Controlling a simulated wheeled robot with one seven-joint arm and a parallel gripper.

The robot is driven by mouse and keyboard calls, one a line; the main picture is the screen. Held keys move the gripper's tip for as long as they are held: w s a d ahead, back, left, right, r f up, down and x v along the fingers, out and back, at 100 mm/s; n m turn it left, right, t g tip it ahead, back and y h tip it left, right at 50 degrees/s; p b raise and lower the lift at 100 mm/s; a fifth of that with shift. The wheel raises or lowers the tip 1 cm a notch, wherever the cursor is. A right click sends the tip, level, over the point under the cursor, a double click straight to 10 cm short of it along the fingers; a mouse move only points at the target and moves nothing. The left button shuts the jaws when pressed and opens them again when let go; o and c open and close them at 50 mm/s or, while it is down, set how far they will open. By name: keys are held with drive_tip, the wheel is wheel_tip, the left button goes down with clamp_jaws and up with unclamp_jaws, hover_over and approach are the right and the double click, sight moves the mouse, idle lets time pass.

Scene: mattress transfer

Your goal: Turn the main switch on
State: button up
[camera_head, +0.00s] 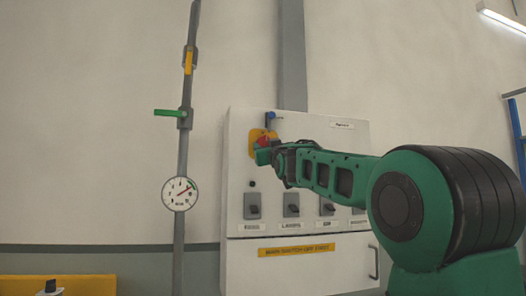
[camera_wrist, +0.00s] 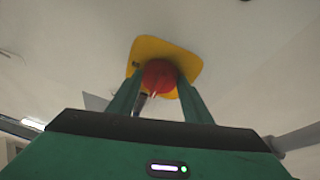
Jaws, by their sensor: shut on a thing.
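The main switch is a red knob (camera_wrist: 159,76) on a yellow plate (camera_wrist: 172,50). In the head view the red knob (camera_head: 263,141) and yellow plate (camera_head: 253,135) are at the upper left of a white wall cabinet (camera_head: 238,180). My gripper (camera_wrist: 160,92) reaches up to the knob, with one green finger on each side, shut on it. In the head view my gripper (camera_head: 264,154) covers part of the knob and plate. The knob's exact turn position is hard to tell.
Several grey switches (camera_head: 291,205) sit in a row low on the cabinet, above a yellow label strip (camera_head: 297,250). Left of the cabinet a pipe (camera_head: 182,150) carries a green lever (camera_head: 168,113), a yellow lever (camera_head: 189,62) and a round gauge (camera_head: 179,193).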

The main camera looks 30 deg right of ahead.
drive_tip(key=shift+a+m, duration=0.15)
drive_tip(key=shift+m, duration=0.25)
drive_tip(key=m+h, duration=0.1)
drive_tip(key=m+g, duration=0.1)
drive_tip(key=m, duration=0.1)
drive_tip(key=m+h, duration=0.1)
drive_tip(key=m, duration=0.1)
drive_tip(key=shift+w+a+h, duration=0.15)
drive_tip(key=shift+a+h, duration=0.1)
drive_tip(key=shift+h, duration=0.05)
drive_tip(key=m+g+h, duration=0.1)
drive_tip(key=m, duration=0.2)
drive_tip(key=m+g+h, duration=0.1)
drive_tip(key=m, duration=0.2)
drive_tip(key=shift+a+r+m+g, duration=0.1)
drive_tip(key=shift+r+m+g, duration=0.1)
drive_tip(key=shift+m+g, duration=0.1)
drive_tip(key=m+g, duration=0.1)
drive_tip(key=m, duration=0.2)
drive_tip(key=m+g, duration=0.1)
drive_tip(key=m, duration=0.2)
drive_tip(key=shift+r, duration=0.2)
drive_tip(key=shift+r+m+g, duration=0.1)
drive_tip(key=shift+m+g, duration=0.8)
drive_tip(key=shift+m, duration=0.8)
drive_tip(key=o, duration=1)
drive_tip(key=shift+o, duration=0.2)
drive_tip(key=shift+r, duration=0.1)
